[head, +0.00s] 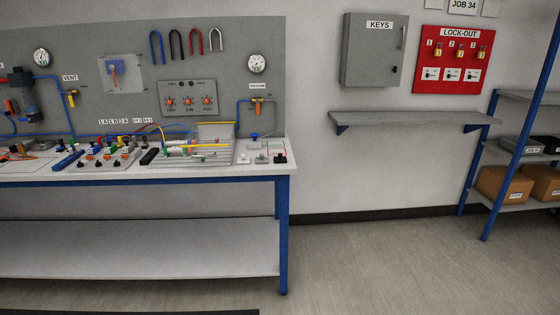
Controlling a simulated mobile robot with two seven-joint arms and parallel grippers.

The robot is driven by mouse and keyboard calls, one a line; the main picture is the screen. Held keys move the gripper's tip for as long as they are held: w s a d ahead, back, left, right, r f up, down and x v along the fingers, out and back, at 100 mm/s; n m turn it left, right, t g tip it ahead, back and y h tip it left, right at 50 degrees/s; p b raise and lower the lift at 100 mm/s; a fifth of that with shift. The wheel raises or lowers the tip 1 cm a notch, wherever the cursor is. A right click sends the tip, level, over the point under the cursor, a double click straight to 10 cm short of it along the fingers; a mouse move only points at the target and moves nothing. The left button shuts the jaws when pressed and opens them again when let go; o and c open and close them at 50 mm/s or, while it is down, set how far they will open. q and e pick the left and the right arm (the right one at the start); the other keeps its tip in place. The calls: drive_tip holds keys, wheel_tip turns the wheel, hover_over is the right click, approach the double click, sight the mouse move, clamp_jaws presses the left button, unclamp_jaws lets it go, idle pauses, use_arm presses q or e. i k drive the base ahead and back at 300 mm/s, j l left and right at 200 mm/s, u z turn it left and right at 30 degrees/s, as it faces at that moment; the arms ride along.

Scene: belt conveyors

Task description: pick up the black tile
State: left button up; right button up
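A small black piece, which looks like the black tile (280,160), lies near the right end of the workbench (200,176). It sits beside a red-edged outline with a few small white and grey pieces (261,160) around it. It is too small in the head view to make out its exact shape. Neither of my grippers shows in this view.
A ribbed grey tray (222,157) and colored fittings (110,152) stand left of the black piece. The bench's blue leg (282,240) marks its right end. A wall shelf (400,118) is to the right. The floor (390,265) there is clear.

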sight(280, 159)
drive_tip(key=i+j, duration=0.6)
drive_tip(key=i, duration=0.2)
drive_tip(key=i+j+z, duration=0.1)
drive_tip(key=i+j, duration=0.55)
drive_tip(key=i, duration=0.15)
